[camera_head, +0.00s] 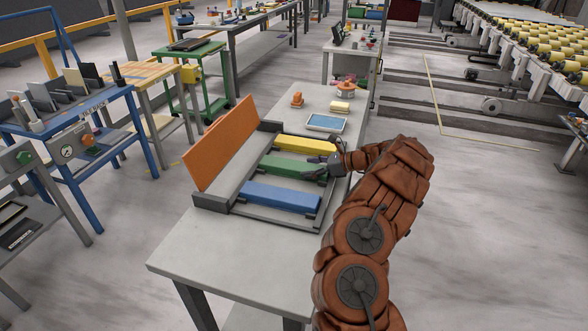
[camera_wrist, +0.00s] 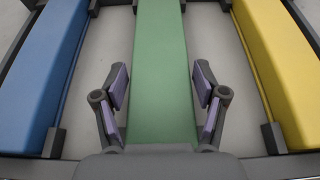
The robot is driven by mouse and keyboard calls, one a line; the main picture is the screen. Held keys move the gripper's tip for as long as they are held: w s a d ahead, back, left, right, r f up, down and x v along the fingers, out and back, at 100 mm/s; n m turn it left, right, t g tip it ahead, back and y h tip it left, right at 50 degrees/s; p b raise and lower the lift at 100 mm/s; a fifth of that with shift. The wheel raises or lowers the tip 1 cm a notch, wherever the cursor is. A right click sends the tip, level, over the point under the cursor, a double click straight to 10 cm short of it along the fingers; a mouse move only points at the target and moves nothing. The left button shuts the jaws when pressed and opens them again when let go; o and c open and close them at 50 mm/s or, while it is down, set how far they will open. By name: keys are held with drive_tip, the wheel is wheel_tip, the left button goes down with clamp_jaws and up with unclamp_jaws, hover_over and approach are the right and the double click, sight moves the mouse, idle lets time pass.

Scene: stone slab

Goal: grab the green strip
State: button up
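The green strip (camera_head: 288,167) lies in a grey rack (camera_head: 232,208) on the table, between a yellow strip and a blue strip. In the wrist view the green strip (camera_wrist: 160,60) runs up the middle of the picture. My gripper (camera_head: 325,163) is at the right end of the green strip. In the wrist view my gripper (camera_wrist: 160,95) is open, with one purple-padded finger on each side of the strip and a gap showing on both sides. I cannot tell how far the fingers reach down beside it.
The yellow strip (camera_head: 304,146) and the blue strip (camera_head: 280,197) lie parallel on either side. An orange panel (camera_head: 222,142) leans at the rack's left. A blue tray (camera_head: 326,122) and small items stand farther back. The table's near end (camera_head: 210,258) is clear.

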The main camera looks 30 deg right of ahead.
drive_tip(key=c, duration=1.1)
drive_tip(key=shift+r, duration=0.1)
